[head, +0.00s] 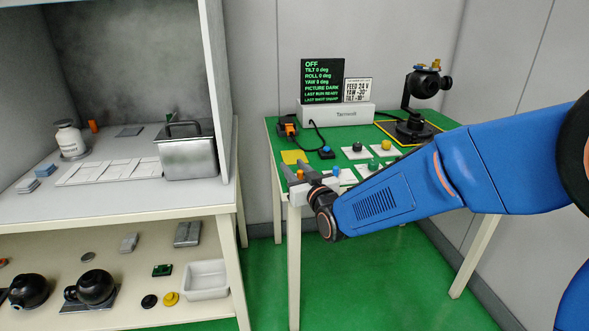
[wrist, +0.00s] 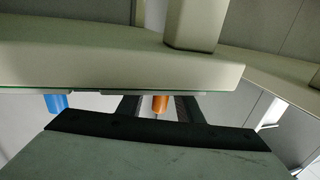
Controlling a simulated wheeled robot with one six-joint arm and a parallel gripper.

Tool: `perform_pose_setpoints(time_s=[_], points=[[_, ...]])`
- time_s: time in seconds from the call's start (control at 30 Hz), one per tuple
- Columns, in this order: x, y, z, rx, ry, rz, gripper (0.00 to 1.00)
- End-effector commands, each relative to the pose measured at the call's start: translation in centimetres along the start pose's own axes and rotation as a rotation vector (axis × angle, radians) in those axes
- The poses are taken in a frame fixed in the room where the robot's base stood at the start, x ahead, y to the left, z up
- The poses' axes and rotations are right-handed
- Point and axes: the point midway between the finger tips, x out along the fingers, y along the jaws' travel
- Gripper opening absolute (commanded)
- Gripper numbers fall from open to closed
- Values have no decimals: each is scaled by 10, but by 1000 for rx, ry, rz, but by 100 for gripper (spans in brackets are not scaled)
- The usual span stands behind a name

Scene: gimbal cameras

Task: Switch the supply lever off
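The supply device, as far as I can tell, is the black-and-orange box (head: 287,127) at the back left of the green table in the head view. Its lever position is too small to read. My gripper (head: 301,170) is at the table's front left corner, nearer than that box and apart from it. Its fingers look spread, with nothing seen held. An orange peg (head: 300,174) shows between them. In the wrist view the orange peg (wrist: 160,104) appears between the dark fingers, with a blue peg (wrist: 56,103) to the left. Contact cannot be told.
The green table (head: 275,150) holds a black display (head: 322,80) reading OFF and PICTURE DARK, a 24 V feed card (head: 357,91), a gimbal camera (head: 423,90), and several knobs on white plates. A bench (head: 110,215) with a metal bin (head: 187,155) stands left.

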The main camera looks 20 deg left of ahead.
Motion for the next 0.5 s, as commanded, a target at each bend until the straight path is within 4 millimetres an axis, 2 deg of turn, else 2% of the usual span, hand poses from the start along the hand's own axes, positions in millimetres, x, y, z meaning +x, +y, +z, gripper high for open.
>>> perform_pose_setpoints(time_s=[0.03, 0.13, 0.5], points=[[0, 0, 0, 0, 0, 0, 25], [0, 0, 0, 0, 0, 0, 2], [1, -1, -1, 2, 2, 43, 0]])
